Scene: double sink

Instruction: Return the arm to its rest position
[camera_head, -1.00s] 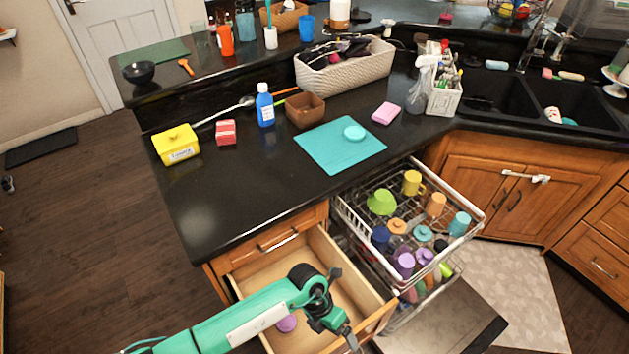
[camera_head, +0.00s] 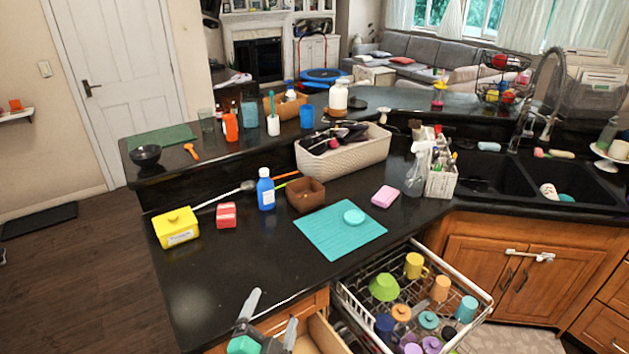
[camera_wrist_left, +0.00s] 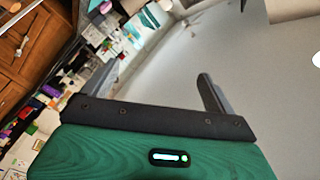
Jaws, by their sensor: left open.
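My left gripper (camera_head: 271,320) is at the bottom of the head view, fingers pointing up, open with nothing between them. It is in front of the black counter's (camera_head: 205,285) near edge, beside the open wooden drawer (camera_head: 322,335). In the left wrist view, the two dark fingers of the gripper (camera_wrist_left: 145,95) stand wide apart over a plain pale background. The rest of my left arm is mostly out of the head view. My right gripper is in neither view.
The dishwasher rack (camera_head: 480,300) is pulled out, holding several cups and bowls. On the counter are a yellow container (camera_head: 177,228), a blue bottle (camera_head: 265,190), a teal mat (camera_head: 325,238) and a long basket (camera_head: 345,155). The counter's left front is clear.

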